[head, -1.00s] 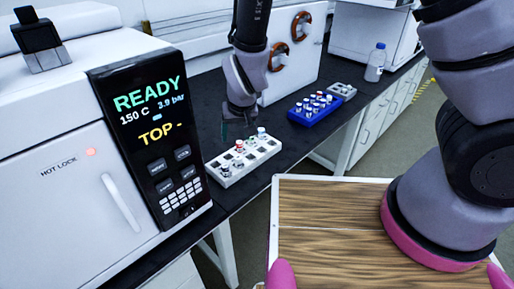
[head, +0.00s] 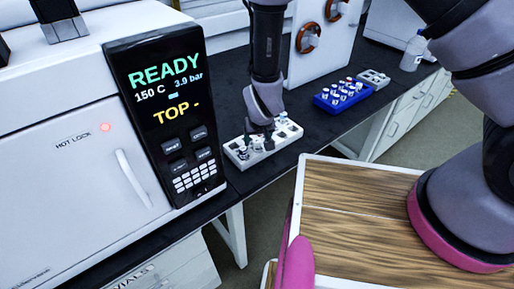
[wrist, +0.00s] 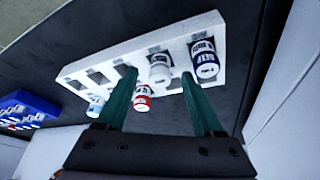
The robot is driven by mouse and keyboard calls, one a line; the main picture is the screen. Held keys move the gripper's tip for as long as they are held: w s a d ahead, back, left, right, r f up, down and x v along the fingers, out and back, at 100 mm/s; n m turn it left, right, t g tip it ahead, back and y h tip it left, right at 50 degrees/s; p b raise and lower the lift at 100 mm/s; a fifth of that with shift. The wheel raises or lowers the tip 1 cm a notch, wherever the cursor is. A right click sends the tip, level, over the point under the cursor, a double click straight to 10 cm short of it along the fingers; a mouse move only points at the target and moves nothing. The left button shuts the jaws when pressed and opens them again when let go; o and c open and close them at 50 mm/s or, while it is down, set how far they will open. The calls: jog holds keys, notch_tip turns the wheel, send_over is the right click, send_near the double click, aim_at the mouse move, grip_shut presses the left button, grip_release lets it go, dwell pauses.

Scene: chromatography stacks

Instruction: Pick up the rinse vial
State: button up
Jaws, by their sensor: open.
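The white rack (head: 236,155) stands on the dark bench and holds several vials. In the wrist view the rack (wrist: 235,40) carries a white-capped vial (wrist: 160,68), a red-capped vial (wrist: 142,98), a light-blue-capped vial (wrist: 96,104) and a vial with a dark blue band (wrist: 205,62). I cannot read which is the rinse vial. My gripper (wrist: 158,76) is open, its green fingers reaching over the rack. The white-capped vial appears between the fingertips, the red-capped one beside the left finger. In the head view my gripper (head: 262,136) hides part of the rack.
A blue rack (head: 326,102) of vials, a small grey rack (head: 373,78) and a bottle (head: 413,53) stand farther along the bench. The white instrument (head: 75,150) with its READY panel (head: 165,110) is close on the left. Bare bench lies between the racks.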

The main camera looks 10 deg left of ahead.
jog(key=shift+x, duration=0.75)
grip_shut()
